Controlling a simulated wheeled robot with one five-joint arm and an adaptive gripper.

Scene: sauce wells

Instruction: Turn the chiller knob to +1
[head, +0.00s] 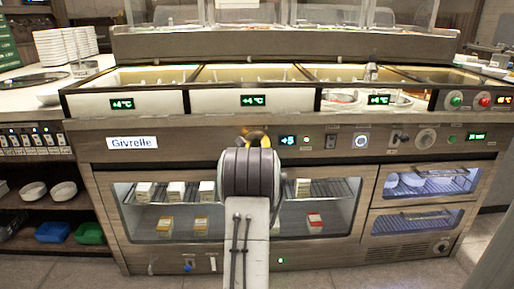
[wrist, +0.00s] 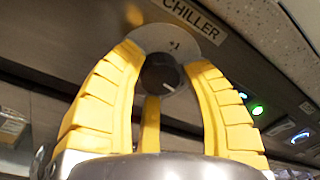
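The chiller knob (wrist: 161,73) is round and dark, on a light round dial plate (wrist: 177,41) under a CHILLER label. In the wrist view, a "+1" mark is at the top of the dial, and a short white line on the knob points to the lower right. My gripper (wrist: 163,68) has yellow fingers on both sides of the knob, and a third shows below it. I cannot tell whether they press on it. In the head view, my gripper (head: 256,137) is mostly behind my arm, at the panel, and hides the knob. A green display (head: 288,140) beside it appears to read +5.
The counter front carries a Givrelle label (head: 132,142) and, to the right, a switch (head: 331,142), a blue-lit button (head: 361,141) and another knob (head: 425,139). A glass-fronted cabinet with small cartons is below. Three +4°C displays (head: 254,100) are above.

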